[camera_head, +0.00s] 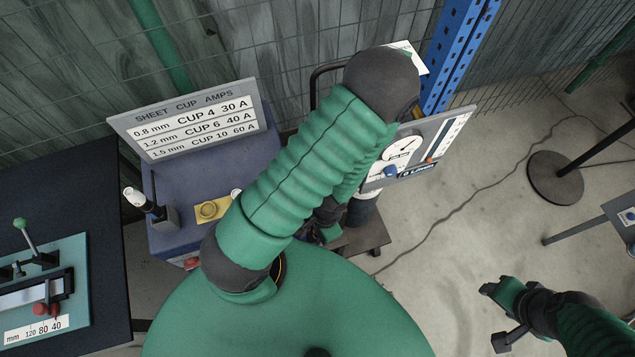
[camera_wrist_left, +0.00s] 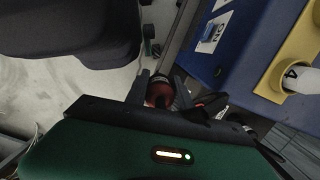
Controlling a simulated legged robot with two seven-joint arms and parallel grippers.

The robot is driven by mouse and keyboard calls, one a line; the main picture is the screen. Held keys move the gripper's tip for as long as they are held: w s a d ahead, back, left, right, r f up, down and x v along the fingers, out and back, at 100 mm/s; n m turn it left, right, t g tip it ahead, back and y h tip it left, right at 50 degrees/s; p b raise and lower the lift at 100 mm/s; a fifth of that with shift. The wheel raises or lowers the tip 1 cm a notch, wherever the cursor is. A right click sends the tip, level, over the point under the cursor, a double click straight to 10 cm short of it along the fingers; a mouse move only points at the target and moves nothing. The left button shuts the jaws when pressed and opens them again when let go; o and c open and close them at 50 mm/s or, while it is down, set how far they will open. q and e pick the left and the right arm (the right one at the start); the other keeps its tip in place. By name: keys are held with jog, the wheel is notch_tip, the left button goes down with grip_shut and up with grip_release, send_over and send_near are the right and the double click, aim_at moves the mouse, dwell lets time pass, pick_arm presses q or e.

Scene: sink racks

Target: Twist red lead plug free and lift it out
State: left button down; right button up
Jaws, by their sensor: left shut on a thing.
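The red lead plug (camera_wrist_left: 160,94) shows in the left wrist view as a dark red round body beside the blue machine's side. My left gripper (camera_wrist_left: 160,84) is shut on it, one dark finger on each side. Where the plug meets its socket is hidden, so I cannot tell whether it is seated. In the head view my left arm covers much of the middle, and my left gripper (camera_head: 326,232) shows only partly behind it; the plug cannot be made out there. My right gripper (camera_head: 497,316) is at the lower right, apart from everything, and looks open and empty.
The blue machine (camera_head: 160,236) carries a sheet cup amps sign (camera_head: 190,118) and a yellow holder (camera_head: 212,209). A gauge panel (camera_head: 420,150) stands behind my left arm. A dark bench (camera_head: 100,250) is at left.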

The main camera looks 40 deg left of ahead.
pick_arm(q)
jog(key=shift+r+p, duration=1.25)
jog(key=shift+r, duration=0.25)
